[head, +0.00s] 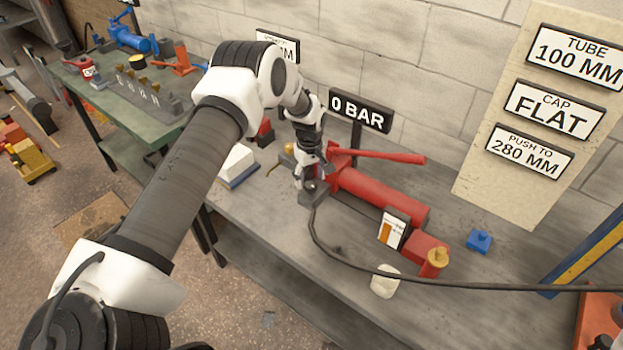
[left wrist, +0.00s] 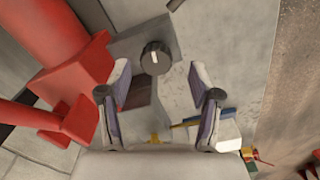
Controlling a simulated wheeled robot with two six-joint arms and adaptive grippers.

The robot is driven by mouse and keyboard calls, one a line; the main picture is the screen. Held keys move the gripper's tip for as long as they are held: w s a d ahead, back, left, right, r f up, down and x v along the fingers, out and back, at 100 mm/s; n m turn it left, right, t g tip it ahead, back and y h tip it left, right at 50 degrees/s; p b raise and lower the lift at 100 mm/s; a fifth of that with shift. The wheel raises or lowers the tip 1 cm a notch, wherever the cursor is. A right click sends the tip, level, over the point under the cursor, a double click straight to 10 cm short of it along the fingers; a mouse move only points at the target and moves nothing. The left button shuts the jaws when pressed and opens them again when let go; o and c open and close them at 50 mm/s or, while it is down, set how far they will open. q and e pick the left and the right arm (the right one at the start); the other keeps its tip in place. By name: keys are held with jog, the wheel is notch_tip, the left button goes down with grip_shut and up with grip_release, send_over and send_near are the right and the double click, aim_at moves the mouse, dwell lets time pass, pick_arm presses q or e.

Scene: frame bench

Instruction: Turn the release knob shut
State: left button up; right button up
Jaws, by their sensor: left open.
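The release knob (left wrist: 155,57) is a round black knob with a white mark, on a grey block (left wrist: 128,46) at the end of the red hand pump (head: 385,197). In the left wrist view the knob shows just beyond and between the fingertips of my left gripper (left wrist: 160,69). The gripper is open, with its two fingers spread and nothing between them. In the head view my left gripper (head: 309,178) is over the pump's near-left end and mostly hides the knob. Whether a finger touches the knob, I cannot tell. My right gripper is not in view.
A black hose (head: 345,262) runs from the pump's end across the grey bench (head: 300,275). A sign (head: 359,111) reading 0 BAR stands behind the pump. A white-and-blue block (head: 238,165) lies to the left, a pale cloth (head: 384,281) in front. The red pump handle (head: 385,156) sticks out right.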

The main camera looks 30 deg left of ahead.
aim_at(311, 184)
pick_arm(q)
jog(key=f, duration=0.1)
jog(key=w+f, duration=0.1)
jog(key=f, duration=0.1)
jog(key=shift+f, duration=0.15)
jog(key=shift+s+r, duration=0.2)
jog(key=shift+s, duration=0.1)
jog(key=c, duration=1.1)
jog(key=shift+c, duration=0.2)
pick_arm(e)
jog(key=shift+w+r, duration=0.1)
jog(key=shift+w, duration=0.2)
